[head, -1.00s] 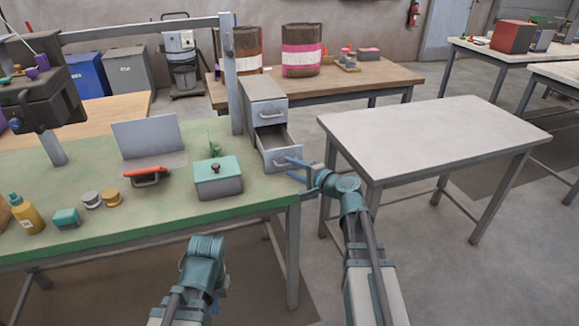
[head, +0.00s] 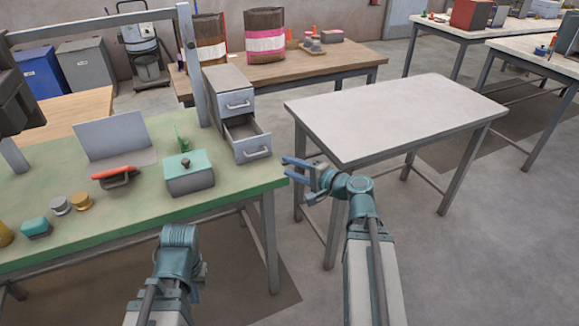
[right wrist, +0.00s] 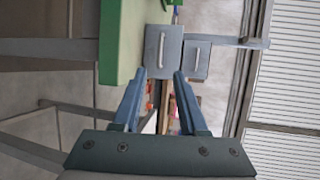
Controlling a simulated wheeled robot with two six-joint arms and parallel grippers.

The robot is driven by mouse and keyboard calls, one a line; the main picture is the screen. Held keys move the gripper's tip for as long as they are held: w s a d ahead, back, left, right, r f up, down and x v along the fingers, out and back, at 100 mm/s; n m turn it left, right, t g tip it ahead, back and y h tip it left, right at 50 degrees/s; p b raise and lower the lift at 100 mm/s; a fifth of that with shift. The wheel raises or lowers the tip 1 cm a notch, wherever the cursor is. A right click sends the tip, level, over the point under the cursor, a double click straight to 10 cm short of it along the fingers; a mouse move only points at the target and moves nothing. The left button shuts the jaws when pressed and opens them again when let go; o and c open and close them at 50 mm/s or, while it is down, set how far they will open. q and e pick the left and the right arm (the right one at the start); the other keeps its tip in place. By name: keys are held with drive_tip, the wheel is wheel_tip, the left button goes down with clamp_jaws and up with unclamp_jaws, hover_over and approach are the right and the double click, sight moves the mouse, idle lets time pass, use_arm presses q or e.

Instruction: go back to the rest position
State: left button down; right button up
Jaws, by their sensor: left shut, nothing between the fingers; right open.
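My right gripper (head: 290,168) is open and empty, just beyond the right edge of the green bench (head: 235,192) and to the right of the drawer cabinet (head: 212,97). In the right wrist view its two blue fingers (right wrist: 160,75) stand apart with nothing between them. My left gripper (head: 196,293) hangs low in front of the bench, mostly hidden behind its own wrist. It is shut and holds nothing visible. The lower drawer (head: 252,150) of the cabinet is pulled open; the upper drawer (head: 237,104) is shut.
A pale empty table (head: 400,115) stands to the right. Open floor (head: 465,260) lies at front right.

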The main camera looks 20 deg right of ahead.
drive_tip(key=s+a+f+n+g+y, duration=0.1)
drive_tip(key=s+a+f+n+g, duration=0.1)
drive_tip(key=a+f+n+g, duration=0.45)
drive_tip(key=s+a+f+n+g, duration=0.1)
drive_tip(key=s+a+f+n, duration=0.15)
drive_tip(key=a, duration=0.75)
drive_tip(key=s+a+f+n+g+h, duration=0.3)
drive_tip(key=s+f+n+h, duration=0.1)
drive_tip(key=s, duration=0.2)
drive_tip(key=s+a+f+n+g+h, duration=0.3)
drive_tip(key=s+f+n+g+h, duration=0.1)
drive_tip(key=s+f, duration=0.15)
wheel_tip(320, 180, up, 17)
drive_tip(key=s+p, duration=0.1)
drive_tip(key=p, duration=1.4)
drive_tip(key=shift+d+n+h+p, duration=0.25)
drive_tip(key=shift+n+h+p, duration=0.15)
drive_tip(key=shift+s+f, duration=0.1)
drive_tip(key=shift+f, duration=0.05)
